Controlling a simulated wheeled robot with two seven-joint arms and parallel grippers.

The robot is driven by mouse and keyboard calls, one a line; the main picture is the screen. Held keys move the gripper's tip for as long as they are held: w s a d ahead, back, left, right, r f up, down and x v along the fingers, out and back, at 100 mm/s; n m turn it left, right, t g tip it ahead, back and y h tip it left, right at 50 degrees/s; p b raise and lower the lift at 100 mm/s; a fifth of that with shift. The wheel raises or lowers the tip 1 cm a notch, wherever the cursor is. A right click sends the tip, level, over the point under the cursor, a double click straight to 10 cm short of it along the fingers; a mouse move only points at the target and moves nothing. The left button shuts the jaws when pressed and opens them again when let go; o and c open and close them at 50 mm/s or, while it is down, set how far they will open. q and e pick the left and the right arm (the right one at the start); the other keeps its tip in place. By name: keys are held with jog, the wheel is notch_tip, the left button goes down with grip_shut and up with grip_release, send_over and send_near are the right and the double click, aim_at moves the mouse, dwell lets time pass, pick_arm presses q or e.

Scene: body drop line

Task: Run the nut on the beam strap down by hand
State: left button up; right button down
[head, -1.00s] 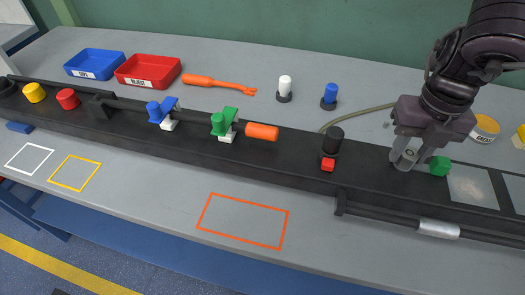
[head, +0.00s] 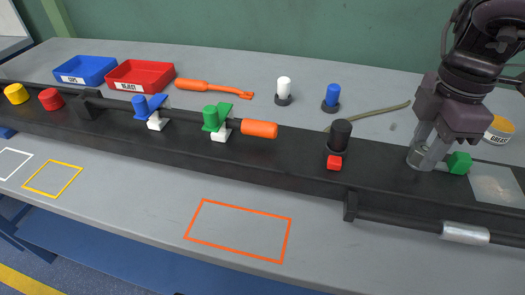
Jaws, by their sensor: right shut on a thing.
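My right gripper (head: 424,156) points down onto the top of the long black beam (head: 275,160) at the right. Its fingers are shut on a small grey piece, which seems to be the nut; the fingers hide most of it. A green block (head: 459,163) sits just right of the fingers. I cannot make out the strap clearly around the fingers. My left gripper is not in view.
Left along the beam stand a black knob with a red block (head: 335,162), an orange cylinder (head: 259,129), and green and blue clamps. Behind are blue and red trays (head: 141,74), an orange tool, white and blue bottles, and a grease tub (head: 498,130). A grey cylinder (head: 465,233) is on the front rod.

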jog(key=c, duration=0.9)
grip_release()
